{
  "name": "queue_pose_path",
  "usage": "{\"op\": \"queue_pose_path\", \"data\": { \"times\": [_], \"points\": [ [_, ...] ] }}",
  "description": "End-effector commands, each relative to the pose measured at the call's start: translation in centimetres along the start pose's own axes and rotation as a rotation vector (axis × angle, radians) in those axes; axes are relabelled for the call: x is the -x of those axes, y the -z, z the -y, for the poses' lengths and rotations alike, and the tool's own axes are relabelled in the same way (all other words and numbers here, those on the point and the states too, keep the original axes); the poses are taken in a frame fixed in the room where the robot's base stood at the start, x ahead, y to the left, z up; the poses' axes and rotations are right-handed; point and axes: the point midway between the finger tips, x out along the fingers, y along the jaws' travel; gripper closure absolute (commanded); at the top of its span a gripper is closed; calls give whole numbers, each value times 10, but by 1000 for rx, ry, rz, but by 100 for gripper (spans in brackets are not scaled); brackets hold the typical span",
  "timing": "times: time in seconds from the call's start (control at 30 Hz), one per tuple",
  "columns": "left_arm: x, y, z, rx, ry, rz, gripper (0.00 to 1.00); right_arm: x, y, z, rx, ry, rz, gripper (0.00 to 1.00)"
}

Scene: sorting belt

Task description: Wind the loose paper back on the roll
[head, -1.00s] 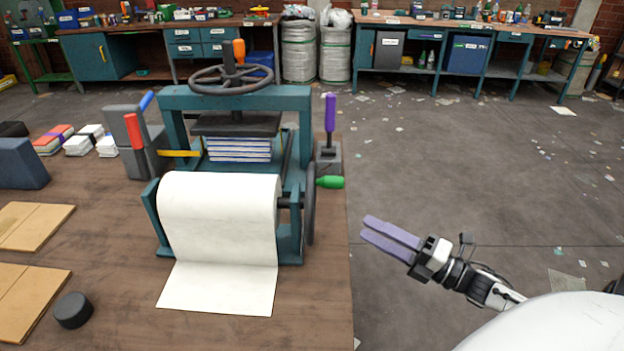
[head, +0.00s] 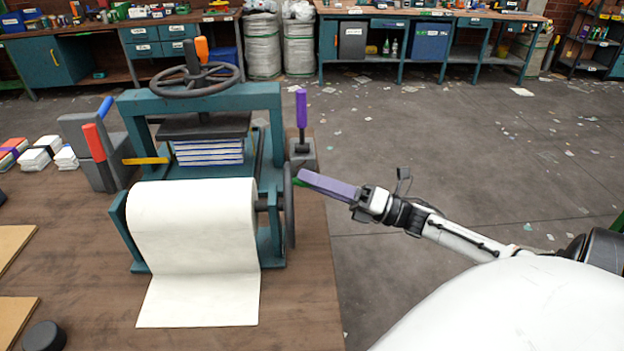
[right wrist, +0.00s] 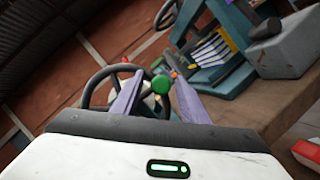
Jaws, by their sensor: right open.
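The white paper roll (head: 192,215) sits in a teal frame at the front of the press, and its loose end (head: 198,303) lies flat on the table toward me. A dark crank wheel (head: 290,215) stands at the roll's right side; its green handle (head: 297,182) is mostly hidden behind my right gripper (head: 302,176) in the head view. In the right wrist view the green handle (right wrist: 161,84) shows between the two purple fingers of my right gripper (right wrist: 155,85), which is open. I cannot tell whether either finger touches it. My left gripper is out of view.
The teal press (head: 270,105) with a dark top wheel (head: 195,80) stands behind the roll. A purple-handled lever (head: 301,108) rises just behind the crank. A black cylinder (head: 44,336) lies at front left. Open floor is right of the table.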

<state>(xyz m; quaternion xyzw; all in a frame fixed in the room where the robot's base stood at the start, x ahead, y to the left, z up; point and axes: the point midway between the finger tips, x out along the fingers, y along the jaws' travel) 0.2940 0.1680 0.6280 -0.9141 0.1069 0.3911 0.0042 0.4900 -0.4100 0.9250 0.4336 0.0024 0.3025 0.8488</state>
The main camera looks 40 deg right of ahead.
Motion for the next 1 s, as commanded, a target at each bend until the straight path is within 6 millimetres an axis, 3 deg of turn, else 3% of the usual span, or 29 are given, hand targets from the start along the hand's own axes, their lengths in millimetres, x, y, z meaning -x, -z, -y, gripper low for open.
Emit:
{"op": "queue_pose_path", "data": {
  "times": [0.3, 0.53, 0.83, 1.0],
  "points": [
    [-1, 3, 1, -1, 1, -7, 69, -3, 1, 0, -1, 1, -1, 62],
    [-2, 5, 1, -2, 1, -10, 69, -2, 1, 0, -1, 1, 0, 100],
    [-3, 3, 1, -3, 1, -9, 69, -6, 2, 2, -11, 2, -3, 100],
    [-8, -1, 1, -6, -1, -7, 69, -22, 5, 11, -61, 12, -13, 100]
  ]
}}
